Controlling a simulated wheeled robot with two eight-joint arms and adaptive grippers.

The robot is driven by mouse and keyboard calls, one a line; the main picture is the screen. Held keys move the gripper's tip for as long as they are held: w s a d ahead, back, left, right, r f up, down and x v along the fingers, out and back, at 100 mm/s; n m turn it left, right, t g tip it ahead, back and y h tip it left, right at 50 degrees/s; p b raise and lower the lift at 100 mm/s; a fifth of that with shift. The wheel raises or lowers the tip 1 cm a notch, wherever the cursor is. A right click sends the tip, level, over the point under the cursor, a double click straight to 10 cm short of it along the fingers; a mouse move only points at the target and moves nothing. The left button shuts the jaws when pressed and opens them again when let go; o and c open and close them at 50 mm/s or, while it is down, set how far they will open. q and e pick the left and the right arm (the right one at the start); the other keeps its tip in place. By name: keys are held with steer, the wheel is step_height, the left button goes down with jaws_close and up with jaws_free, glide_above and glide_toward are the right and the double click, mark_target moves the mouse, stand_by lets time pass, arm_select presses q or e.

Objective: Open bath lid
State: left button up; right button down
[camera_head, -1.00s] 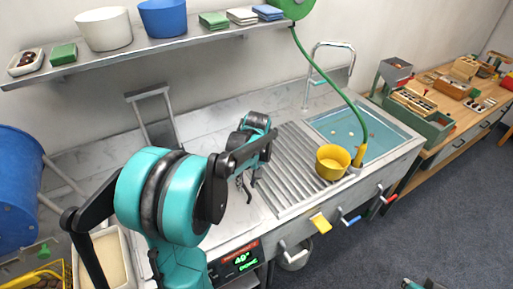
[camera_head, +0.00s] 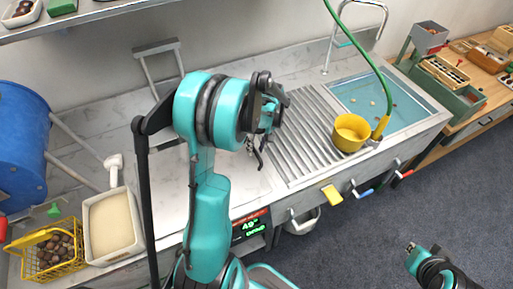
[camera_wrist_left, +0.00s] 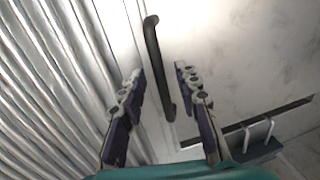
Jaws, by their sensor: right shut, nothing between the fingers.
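The bath lid looks like a smooth pale panel (camera_wrist_left: 235,55) set in the counter beside the ribbed drainboard; it also shows under my left arm in the head view (camera_head: 240,185). A black bar handle (camera_wrist_left: 153,50) stands on it near the drainboard side. My left gripper (camera_head: 256,154) hangs low over the lid. In the left wrist view my left gripper (camera_wrist_left: 160,70) is open, with the handle between and just beyond its fingers, not visibly gripped. My right gripper (camera_head: 411,247) is shut and empty over the floor at lower right.
The ribbed drainboard (camera_head: 305,140), yellow pot (camera_head: 350,133) and water-filled sink (camera_head: 395,105) lie to the right. A blue drum (camera_head: 22,150), a yellow basket of chestnuts (camera_head: 75,255) and a pale tray (camera_head: 112,225) stand left. A lit display (camera_head: 250,228) is on the counter front.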

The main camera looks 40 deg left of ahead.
arm_select(q)
jaws_close()
steer(key=shift+r, duration=0.1)
